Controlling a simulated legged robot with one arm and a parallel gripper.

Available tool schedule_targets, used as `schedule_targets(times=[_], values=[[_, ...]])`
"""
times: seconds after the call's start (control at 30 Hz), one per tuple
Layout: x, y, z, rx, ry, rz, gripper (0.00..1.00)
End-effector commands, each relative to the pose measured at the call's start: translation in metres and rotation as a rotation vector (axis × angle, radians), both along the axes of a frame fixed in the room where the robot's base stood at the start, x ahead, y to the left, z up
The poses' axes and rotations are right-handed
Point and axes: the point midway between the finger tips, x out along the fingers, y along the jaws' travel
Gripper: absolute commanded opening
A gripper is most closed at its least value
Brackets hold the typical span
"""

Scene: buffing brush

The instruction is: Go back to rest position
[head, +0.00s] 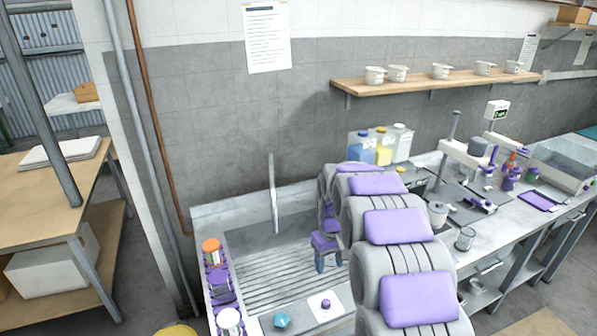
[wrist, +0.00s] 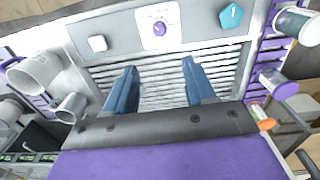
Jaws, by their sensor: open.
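My gripper (head: 327,260) hangs over the ribbed metal draining surface (head: 262,292) of the sink in the head view. My grey and purple arm reaches forward from the bottom of the head view and hides part of the counter. No buffing brush can be made out clearly.
A purple rack (head: 222,285) with an orange-topped container (head: 212,250) stands left. A teal pentagon (head: 282,320) and a white card with a purple knob (head: 326,305) lie in front. A faucet (head: 273,195) rises behind. Bottles (head: 383,147) and bench equipment (head: 470,150) stand right.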

Motion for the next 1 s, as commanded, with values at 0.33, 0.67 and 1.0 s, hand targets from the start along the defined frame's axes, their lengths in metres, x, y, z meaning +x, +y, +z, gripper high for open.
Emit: schedule_targets(times=[0.33,0.67,1.0], values=[[-0.075,0.0,0.042,0.0,0.026,-0.06,0.54],[-0.183,0.0,0.074,-0.004,0.068,-0.144,0.54],[-0.3,-0.002,0.081,-0.012,0.109,-0.232,0.54]])
